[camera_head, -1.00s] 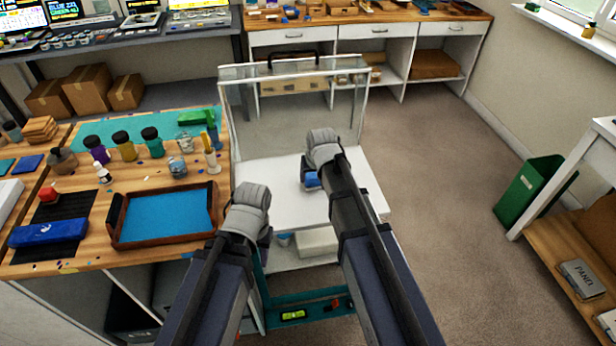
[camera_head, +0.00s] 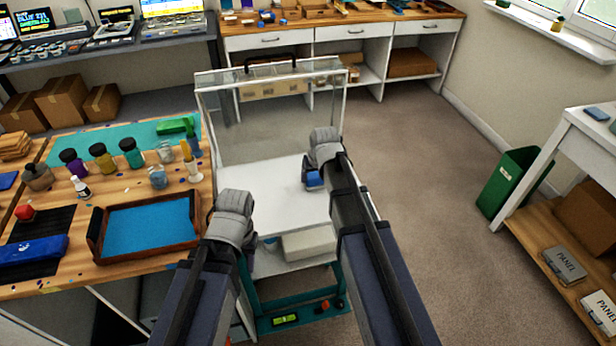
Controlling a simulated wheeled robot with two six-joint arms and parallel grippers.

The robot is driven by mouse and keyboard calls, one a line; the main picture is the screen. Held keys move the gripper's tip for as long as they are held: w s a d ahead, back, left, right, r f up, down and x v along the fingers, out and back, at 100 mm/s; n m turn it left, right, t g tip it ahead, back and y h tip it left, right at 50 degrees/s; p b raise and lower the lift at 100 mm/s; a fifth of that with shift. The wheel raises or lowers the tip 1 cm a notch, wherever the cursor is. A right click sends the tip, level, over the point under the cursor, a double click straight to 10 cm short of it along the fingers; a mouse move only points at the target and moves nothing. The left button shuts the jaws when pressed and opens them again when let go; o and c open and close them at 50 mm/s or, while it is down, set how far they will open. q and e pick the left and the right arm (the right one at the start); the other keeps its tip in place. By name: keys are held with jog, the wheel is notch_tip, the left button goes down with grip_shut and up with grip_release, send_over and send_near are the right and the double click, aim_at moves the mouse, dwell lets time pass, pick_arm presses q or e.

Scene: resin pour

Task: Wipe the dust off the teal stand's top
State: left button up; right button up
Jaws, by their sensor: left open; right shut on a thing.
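The teal stand (camera_head: 262,322) has a white top (camera_head: 262,180), with a clear upright panel at its back. I cannot make out dust on the top. My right gripper (camera_head: 314,178) is over the right part of the white top, shut on a small blue thing (camera_head: 315,181), perhaps a cloth or sponge. Whether the blue thing touches the top is unclear. My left gripper (camera_head: 234,222) is at the front left of the top, beside the wooden bench. It is open; its fingertips are mostly hidden behind its wrist.
The wooden bench (camera_head: 140,187) at left holds a tray with a blue bottom (camera_head: 147,257), several bottles and a green tool (camera_head: 176,126). A white box (camera_head: 308,243) lies on the stand's lower shelf. Open floor lies right, with a green bin (camera_head: 510,182) beyond.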

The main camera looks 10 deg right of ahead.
notch_tip(320, 180, up, 6)
jog(key=p, duration=0.6)
jog(key=shift+a, duration=0.1)
dwell(0.3)
notch_tip(320, 180, up, 3)
jog(key=p, duration=0.3)
jog(key=shift+r, duration=0.1)
dwell(0.4)
